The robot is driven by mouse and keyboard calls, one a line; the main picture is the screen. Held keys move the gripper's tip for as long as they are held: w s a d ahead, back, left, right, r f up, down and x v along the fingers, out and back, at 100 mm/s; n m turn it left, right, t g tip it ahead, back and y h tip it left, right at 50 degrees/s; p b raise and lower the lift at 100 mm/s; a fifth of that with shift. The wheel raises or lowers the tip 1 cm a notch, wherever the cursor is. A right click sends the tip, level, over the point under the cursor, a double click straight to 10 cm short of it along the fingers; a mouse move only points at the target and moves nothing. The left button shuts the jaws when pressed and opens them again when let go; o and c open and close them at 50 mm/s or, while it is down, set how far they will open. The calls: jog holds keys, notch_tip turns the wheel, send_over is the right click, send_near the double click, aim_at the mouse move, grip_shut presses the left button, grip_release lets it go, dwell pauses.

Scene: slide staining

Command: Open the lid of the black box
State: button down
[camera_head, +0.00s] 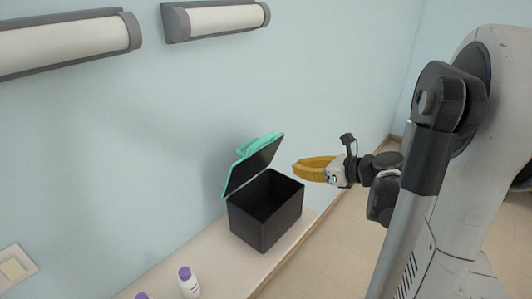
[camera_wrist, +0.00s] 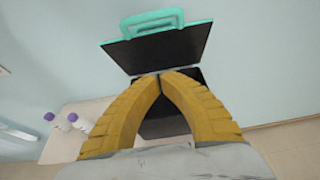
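The black box (camera_head: 265,228) stands on the pale counter beside the wall, and its dark inside shows from above. Its lid (camera_head: 252,166) is raised at a steep tilt on the wall side, with a teal rim and a teal handle (camera_head: 257,143) at its upper edge. In the wrist view the lid (camera_wrist: 165,48) stands beyond my fingertips, and part of the box (camera_wrist: 163,122) shows between the fingers. My gripper (camera_head: 297,169) has yellow fingers and is to the right of the lid, above the box's right side. Its tips (camera_wrist: 163,75) come together with nothing seen between them.
White bottles with purple caps (camera_head: 188,281) stand on the counter (camera_head: 225,262) left of the box. A wall switch (camera_head: 13,269) is at the lower left. Wall lamps (camera_head: 215,18) hang above. Open floor (camera_head: 325,250) lies right of the counter.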

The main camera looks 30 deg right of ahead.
aim_at(261, 152)
jog(key=x, duration=0.4)
jog(key=r+x, duration=0.1)
jog(key=x, duration=0.2)
jog(key=b+x, duration=0.1)
jog(key=x, duration=0.3)
jog(key=shift+w+a+r, duration=0.3)
jog(key=shift+w, duration=0.3)
jog(key=shift+w+a+r, duration=0.2)
jog(key=shift+w+r, duration=0.05)
jog(key=shift+w, duration=0.25)
jog(key=shift+w+a+r, duration=0.25)
jog(key=shift+w+r, duration=0.05)
jog(key=shift+w, duration=0.3)
jog(key=shift+w+a+r, duration=0.2)
jog(key=shift+w+r, duration=0.15)
jog(key=shift+w, duration=0.25)
jog(key=shift+s+f, duration=0.1)
